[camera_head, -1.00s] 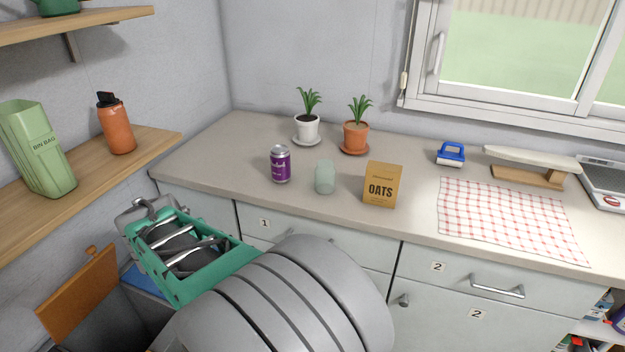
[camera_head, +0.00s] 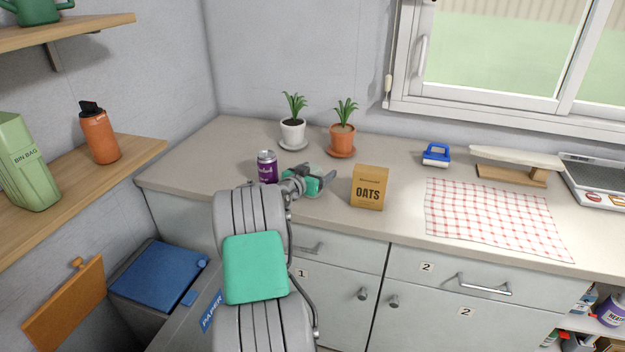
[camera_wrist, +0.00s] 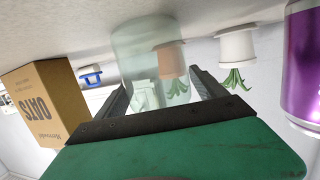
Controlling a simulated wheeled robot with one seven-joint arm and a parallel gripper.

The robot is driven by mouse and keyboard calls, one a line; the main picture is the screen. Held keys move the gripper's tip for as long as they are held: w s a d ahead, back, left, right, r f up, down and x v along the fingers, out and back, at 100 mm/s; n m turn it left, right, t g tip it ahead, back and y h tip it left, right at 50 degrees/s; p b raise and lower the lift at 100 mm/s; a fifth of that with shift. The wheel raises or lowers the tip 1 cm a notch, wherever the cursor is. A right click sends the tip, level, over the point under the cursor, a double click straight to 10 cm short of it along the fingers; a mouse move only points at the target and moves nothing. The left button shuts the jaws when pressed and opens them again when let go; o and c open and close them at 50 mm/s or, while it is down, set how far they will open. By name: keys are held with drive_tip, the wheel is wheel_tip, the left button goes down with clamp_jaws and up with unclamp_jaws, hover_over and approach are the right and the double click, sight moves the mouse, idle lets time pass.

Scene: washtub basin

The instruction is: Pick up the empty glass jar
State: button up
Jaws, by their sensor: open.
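The empty glass jar (camera_wrist: 140,45) is clear and pale green. In the wrist view, which is upside down, it stands on the counter straight ahead of my gripper (camera_wrist: 160,80). My gripper is open, with one finger to each side of the jar in that view. I cannot tell how far the jar lies between the fingers. In the head view my gripper (camera_head: 326,180) is low over the counter, between the purple can and the oats box, and mostly hides the jar.
The purple can (camera_head: 267,167) stands close left of my gripper and the oats box (camera_head: 369,188) close right. Two potted plants (camera_head: 292,132) (camera_head: 342,138) stand behind. A checked cloth (camera_head: 495,215) lies to the right. A wooden shelf (camera_head: 95,180) juts out at left.

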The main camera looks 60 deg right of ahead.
drive_tip(key=c, duration=1.7)
